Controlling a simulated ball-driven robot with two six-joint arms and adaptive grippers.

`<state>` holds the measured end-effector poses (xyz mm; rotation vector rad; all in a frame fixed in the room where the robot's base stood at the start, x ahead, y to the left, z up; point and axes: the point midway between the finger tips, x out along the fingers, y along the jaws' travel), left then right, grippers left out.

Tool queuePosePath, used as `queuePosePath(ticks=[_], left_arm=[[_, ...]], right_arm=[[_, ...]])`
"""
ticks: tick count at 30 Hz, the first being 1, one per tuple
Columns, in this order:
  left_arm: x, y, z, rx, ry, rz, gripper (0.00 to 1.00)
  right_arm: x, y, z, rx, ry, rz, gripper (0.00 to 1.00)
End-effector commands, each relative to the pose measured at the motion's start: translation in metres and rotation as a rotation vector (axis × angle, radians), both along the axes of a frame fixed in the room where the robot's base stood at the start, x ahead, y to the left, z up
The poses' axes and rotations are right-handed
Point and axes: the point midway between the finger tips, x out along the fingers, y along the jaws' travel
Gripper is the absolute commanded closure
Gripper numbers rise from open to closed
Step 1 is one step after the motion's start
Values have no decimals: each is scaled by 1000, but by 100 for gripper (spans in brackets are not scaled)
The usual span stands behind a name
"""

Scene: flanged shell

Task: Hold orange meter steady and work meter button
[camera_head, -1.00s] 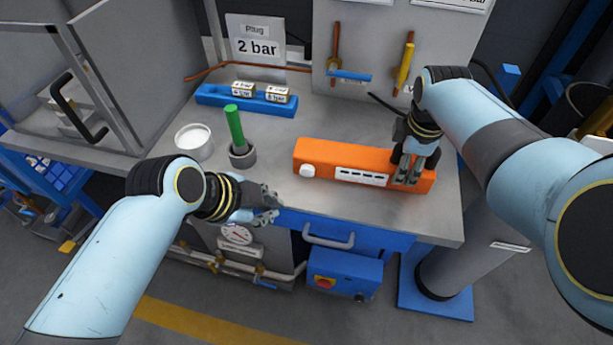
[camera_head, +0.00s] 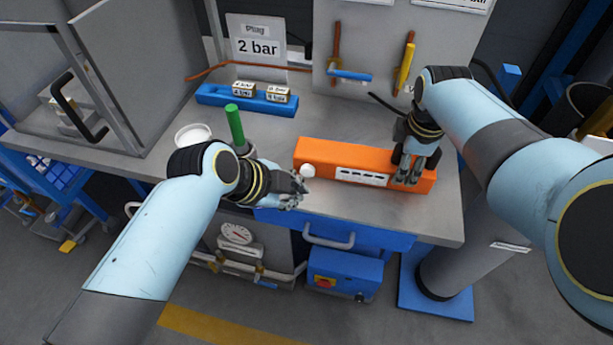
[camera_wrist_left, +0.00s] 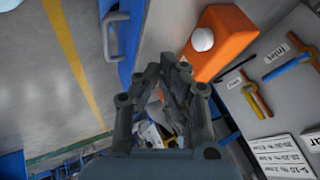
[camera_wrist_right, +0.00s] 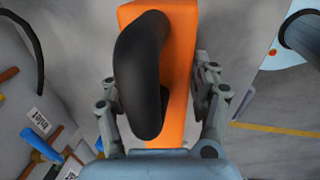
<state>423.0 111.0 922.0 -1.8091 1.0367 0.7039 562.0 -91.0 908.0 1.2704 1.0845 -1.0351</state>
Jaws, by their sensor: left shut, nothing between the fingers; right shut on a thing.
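In the left wrist view the button (camera_wrist_left: 202,39) shows beyond the left fingertips (camera_wrist_left: 172,62).
A green-handled tool (camera_head: 235,125) stands in a holder, partly hidden behind my left wrist. A white round dish (camera_head: 192,135) stands left of it. A blue tray (camera_head: 246,98) with small labelled blocks is behind. The bench's front edge runs below my left gripper.

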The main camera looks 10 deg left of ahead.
Motion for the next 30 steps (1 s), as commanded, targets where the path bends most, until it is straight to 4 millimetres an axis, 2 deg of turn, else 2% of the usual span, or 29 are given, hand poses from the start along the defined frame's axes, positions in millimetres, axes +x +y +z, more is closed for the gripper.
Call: queuePosePath(ticks=[5, 9, 12, 17, 26, 30], left_arm=[[19, -14, -29, 0, 2, -1, 100], [41, -12, -28, 2, -3, 0, 100], [51, -12, -29, 1, -1, 0, 100], [57, -11, -29, 1, -1, 0, 100], [58, -11, -29, 1, -1, 0, 100], [70, -11, -28, 1, -1, 0, 100]], right_arm=[[0, 0, 0, 0, -1, 0, 91], [0, 0, 0, 0, -1, 0, 91], [0, 0, 0, 0, -1, 0, 91], [0, 0, 0, 0, -1, 0, 91], [0, 0, 0, 0, -1, 0, 91], [0, 0, 0, 0, -1, 0, 91]])
